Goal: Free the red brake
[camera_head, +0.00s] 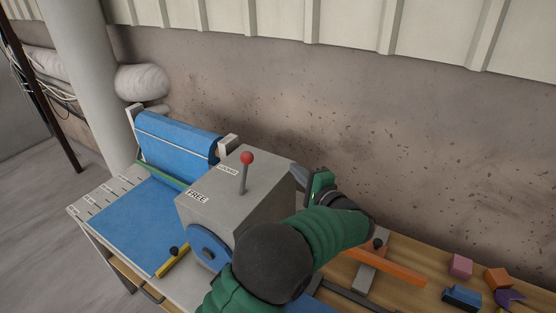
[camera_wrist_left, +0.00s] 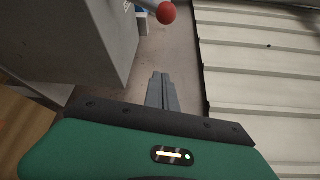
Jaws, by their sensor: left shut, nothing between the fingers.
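The red brake knob (camera_head: 247,157) sits on top of a thin grey lever (camera_head: 244,178) that rises from a slot in the grey box (camera_head: 240,205). The lever stands nearly upright. A "FREE" label (camera_head: 198,196) lies on the box's near-left top edge; another label (camera_head: 228,170) lies farther back, too small to read surely. My left gripper (camera_head: 300,176) is beside the box's right side, shut and empty, apart from the knob. In the left wrist view its closed fingers (camera_wrist_left: 162,92) point ahead, with the red knob (camera_wrist_left: 166,12) beyond at the top. My right gripper is out of view.
A blue roll (camera_head: 178,138) and blue sheet (camera_head: 135,218) lie left of the box. A blue wheel (camera_head: 208,247) is on the box's front. Coloured blocks (camera_head: 461,265) and an orange bar (camera_head: 392,268) lie on the wooden bench at right. A wall stands close behind.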

